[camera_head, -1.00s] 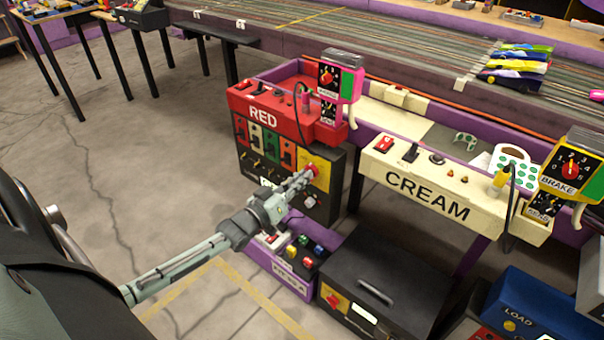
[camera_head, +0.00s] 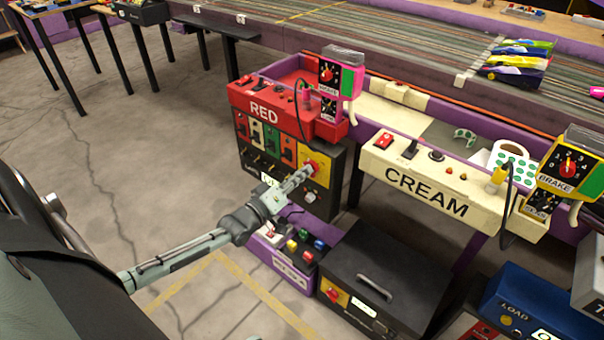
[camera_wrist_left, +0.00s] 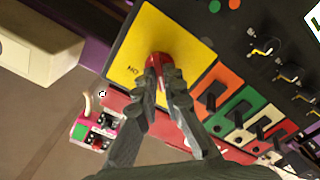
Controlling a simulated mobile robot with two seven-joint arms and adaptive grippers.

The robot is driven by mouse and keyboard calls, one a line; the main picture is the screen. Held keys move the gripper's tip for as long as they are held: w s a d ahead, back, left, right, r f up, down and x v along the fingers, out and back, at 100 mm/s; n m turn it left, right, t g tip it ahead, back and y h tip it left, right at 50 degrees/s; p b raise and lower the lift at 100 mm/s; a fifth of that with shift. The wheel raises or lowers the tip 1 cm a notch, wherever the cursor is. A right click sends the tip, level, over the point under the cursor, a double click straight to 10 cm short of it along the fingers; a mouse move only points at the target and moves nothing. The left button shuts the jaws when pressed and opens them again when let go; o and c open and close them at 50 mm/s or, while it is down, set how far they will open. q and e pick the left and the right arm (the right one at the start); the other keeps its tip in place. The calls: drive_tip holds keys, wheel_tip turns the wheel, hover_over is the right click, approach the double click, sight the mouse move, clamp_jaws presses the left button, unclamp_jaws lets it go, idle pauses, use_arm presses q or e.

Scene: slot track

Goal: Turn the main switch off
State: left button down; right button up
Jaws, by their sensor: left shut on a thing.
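The main switch is a red rotary knob (camera_head: 313,165) on a yellow plate (camera_head: 318,182), set in the black panel below the RED box. My left gripper (camera_head: 304,174) reaches it from the front left. In the left wrist view the gripper (camera_wrist_left: 164,72) is shut on the red knob (camera_wrist_left: 161,62), with one finger on each side. The fingers hide part of the knob and of the plate. My right gripper is not in view.
The RED box (camera_head: 268,112) sits above the panel. Red, white and green switch plates line the panel next to the yellow plate. A purple box with coloured buttons (camera_head: 295,247) and a black case (camera_head: 385,270) stand below. The CREAM box (camera_head: 425,185) is to the right. Open floor lies left.

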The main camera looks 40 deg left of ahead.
use_arm(q)
drive_tip(key=shift+f, duration=0.1)
drive_tip(key=c, duration=1.6)
unclamp_jaws()
drive_tip(key=shift+c, duration=0.2)
drive_tip(key=s, duration=1.2)
drive_tip(key=shift+a, duration=0.45)
